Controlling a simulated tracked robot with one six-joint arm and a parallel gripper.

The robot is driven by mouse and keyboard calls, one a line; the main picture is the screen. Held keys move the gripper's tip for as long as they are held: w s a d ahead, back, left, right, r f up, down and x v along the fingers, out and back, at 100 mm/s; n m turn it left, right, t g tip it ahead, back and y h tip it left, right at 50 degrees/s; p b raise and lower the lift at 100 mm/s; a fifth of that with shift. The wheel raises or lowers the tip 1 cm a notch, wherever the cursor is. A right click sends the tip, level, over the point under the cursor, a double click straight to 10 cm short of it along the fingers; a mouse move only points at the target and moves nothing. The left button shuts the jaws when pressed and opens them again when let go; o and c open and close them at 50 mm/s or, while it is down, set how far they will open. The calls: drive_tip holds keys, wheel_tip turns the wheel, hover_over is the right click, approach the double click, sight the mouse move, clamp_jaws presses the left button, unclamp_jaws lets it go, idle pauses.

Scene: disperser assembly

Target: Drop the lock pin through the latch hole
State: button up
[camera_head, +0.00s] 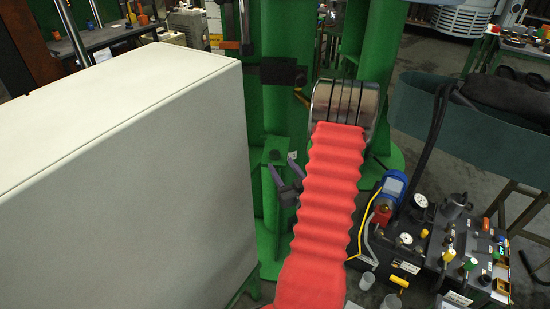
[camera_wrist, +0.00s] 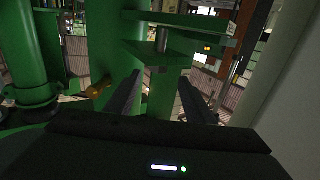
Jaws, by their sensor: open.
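A green bracket (camera_head: 274,160) with a dark round spot, perhaps the latch hole, stands on the green machine in the head view. My gripper (camera_head: 283,167) is beside this bracket, its two dark fingers apart. In the wrist view the fingers of my gripper (camera_wrist: 160,80) are spread wide with nothing between them. Beyond the fingertips, a short grey metal cylinder (camera_wrist: 163,40), possibly the lock pin, stands upright at a green plate (camera_wrist: 185,36). It is apart from the fingers. I cannot tell whether it sits in a hole.
A large pale cabinet (camera_head: 130,180) stands close on the left in the head view. A black unit with gauges and knobs (camera_head: 440,245) is at the lower right. In the wrist view, a thick green column (camera_wrist: 25,60) and an orange knob (camera_wrist: 98,89) are left of the fingers.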

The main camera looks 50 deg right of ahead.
sight(277, 157)
drive_tip(key=shift+x, duration=1.55)
drive_tip(key=shift+x, duration=2.6)
drive_tip(key=shift+s+d, duration=0.1)
drive_tip(key=shift+d, duration=0.05)
clamp_jaws()
